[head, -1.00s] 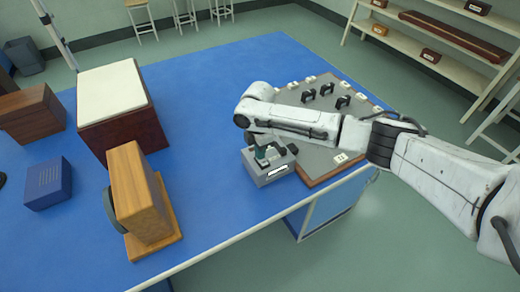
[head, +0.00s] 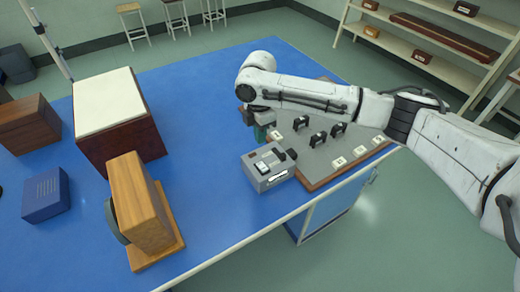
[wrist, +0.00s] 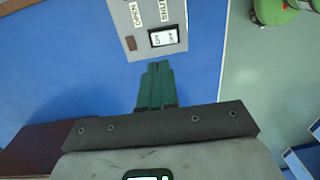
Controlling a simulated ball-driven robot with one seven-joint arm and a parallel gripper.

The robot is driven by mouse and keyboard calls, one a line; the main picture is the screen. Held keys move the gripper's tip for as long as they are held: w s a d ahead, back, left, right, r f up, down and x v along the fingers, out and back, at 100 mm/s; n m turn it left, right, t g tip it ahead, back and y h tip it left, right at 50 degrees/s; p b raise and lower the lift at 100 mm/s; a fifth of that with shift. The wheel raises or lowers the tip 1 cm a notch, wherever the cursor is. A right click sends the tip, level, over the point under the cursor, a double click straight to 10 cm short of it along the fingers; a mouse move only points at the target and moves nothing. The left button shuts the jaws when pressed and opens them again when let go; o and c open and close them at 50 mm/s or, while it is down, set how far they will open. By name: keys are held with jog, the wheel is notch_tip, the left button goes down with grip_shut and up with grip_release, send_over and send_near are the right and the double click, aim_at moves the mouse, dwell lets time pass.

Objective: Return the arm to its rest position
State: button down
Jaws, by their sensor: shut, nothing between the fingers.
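My gripper (wrist: 158,68) has teal fingers that are shut together and hold nothing. In the head view my gripper (head: 261,133) hangs from the white arm above the blue bench, behind the grey switch box, and is partly hidden by the arm. The grey switch box (head: 270,178) sits on the bench near its front edge and carries a white rocker switch. In the wrist view the switch box (wrist: 127,18) lies beyond the fingertips, apart from them, with a labelled switch showing.
A grey board (head: 325,145) with black handles and white labels lies right of the box, under my arm. A wooden instrument (head: 140,205), a white-topped dark box (head: 113,110) and a blue box (head: 45,194) stand left. The middle of the blue bench (head: 205,125) is clear.

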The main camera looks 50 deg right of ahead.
jog(key=shift+w+r, duration=0.1)
jog(key=shift+r, duration=1.55)
